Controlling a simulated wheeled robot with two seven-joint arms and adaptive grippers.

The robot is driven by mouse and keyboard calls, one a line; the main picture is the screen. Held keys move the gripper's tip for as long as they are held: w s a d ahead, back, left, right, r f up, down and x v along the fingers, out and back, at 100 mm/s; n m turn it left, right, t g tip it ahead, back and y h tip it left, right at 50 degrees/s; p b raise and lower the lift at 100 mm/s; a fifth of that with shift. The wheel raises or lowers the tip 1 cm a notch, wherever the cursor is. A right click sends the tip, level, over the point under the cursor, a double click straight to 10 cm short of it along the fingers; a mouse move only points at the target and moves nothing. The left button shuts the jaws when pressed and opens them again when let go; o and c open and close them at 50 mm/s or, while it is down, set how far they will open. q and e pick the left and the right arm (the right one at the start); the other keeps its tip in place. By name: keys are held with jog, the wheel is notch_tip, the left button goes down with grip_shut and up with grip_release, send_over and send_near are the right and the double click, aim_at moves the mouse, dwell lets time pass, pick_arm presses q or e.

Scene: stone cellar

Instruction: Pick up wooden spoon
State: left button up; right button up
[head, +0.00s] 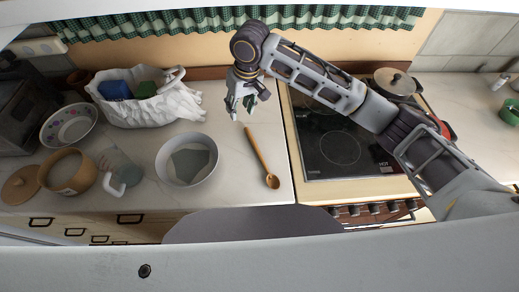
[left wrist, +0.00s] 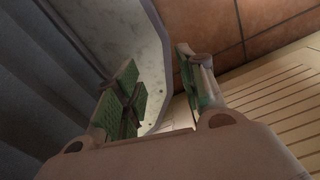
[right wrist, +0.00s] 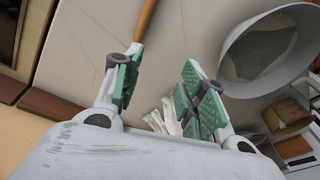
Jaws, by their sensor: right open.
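The wooden spoon (head: 257,150) lies on the pale counter, its bowl end toward the front and its handle pointing back. My right gripper (head: 242,104) hangs over the counter near the handle's far end. In the right wrist view, the spoon handle (right wrist: 145,18) shows at the top, beyond the fingers of the open, empty right gripper (right wrist: 160,88). My left gripper (left wrist: 160,92) has its fingers apart with nothing between them; it is not visible in the head view.
A white bowl (head: 187,160) stands left of the spoon. The stove (head: 340,145) is to the right, with a lidded pot (head: 395,85). A white bag (head: 150,104), a glass mug (head: 119,170) and a wooden jar (head: 68,172) are farther left.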

pick_arm(q)
jog(key=shift+w+d+t, duration=0.15)
jog(key=shift+w+t, duration=0.15)
jog(key=shift+w, duration=0.4)
pick_arm(e)
jog(key=d, duration=0.1)
jog(key=s+d+m+h, duration=0.1)
jog(key=s+d+g+h, duration=0.1)
jog(key=shift+s+d+f+m, duration=0.2)
jog(key=shift+d+m, duration=0.1)
jog(key=shift+d, duration=0.1)
pick_arm(q)
jog(key=shift+r+p, duration=0.3)
pick_arm(e)
send_over(253, 141)
jog(key=shift+d+f, duration=0.15)
jog(key=shift+f, duration=4.15)
jog(key=shift+f, duration=0.15)
jog(key=shift+f+p, duration=0.45)
jog(key=shift+f, duration=2)
pick_arm(q)
jog(key=shift+r, duration=0.5)
